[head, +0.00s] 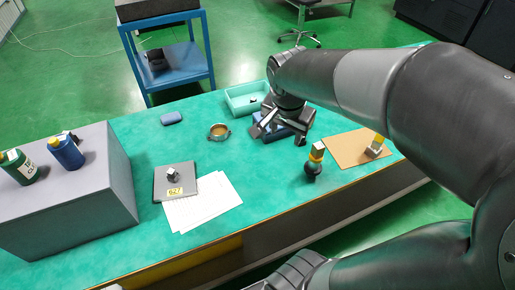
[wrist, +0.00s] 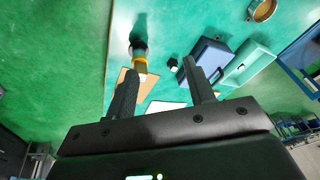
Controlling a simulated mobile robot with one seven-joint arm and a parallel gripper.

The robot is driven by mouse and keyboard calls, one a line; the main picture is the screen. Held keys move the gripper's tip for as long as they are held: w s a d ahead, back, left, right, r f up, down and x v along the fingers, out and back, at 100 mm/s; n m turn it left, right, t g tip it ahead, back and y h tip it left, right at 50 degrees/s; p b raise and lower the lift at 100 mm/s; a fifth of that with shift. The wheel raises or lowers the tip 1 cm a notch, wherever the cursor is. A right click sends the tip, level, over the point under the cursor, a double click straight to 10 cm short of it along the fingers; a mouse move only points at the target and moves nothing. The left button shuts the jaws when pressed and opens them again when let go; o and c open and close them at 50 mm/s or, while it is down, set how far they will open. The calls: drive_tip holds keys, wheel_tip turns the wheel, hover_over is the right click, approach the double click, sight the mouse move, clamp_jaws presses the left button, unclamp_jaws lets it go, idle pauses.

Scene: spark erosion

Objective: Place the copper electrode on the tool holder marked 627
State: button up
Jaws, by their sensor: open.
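The tool holder marked 627 (head: 173,174) is a small grey metal block on a dark plate (head: 188,182), with a yellow label reading 627, at the left of the bench. I cannot tell for sure which thing is the copper electrode. One candidate is a yellow-orange piece (head: 378,139) on a grey block, partly against my arm, on the tan board. Another is a tan block on a yellow collar above a dark rounded body (head: 312,168); this piece also shows in the wrist view (wrist: 139,50). My gripper (head: 280,138) is open and empty above the bench.
A blue box (wrist: 208,58) and teal tray (head: 240,98) lie behind my gripper. A brass-coloured ring (head: 219,132) and blue-grey item (head: 171,118) lie further left. White sheets (head: 205,207) lie beside the dark plate. A grey cabinet (head: 70,195) with bottles stands far left.

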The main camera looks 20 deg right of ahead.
drive_tip(key=s+a+r+n+t+y, duration=0.1)
drive_tip(key=s+a+r+n, duration=0.1)
drive_tip(key=a+n, duration=0.3)
drive_tip(key=s+a+r+n+t, duration=0.2)
drive_tip(key=s+a+r+n, duration=0.1)
drive_tip(key=s+a+n, duration=0.2)
drive_tip(key=shift+s+a+r+n+y, duration=0.25)
drive_tip(key=shift+a+n+y, duration=0.2)
drive_tip(key=shift+a, duration=0.75)
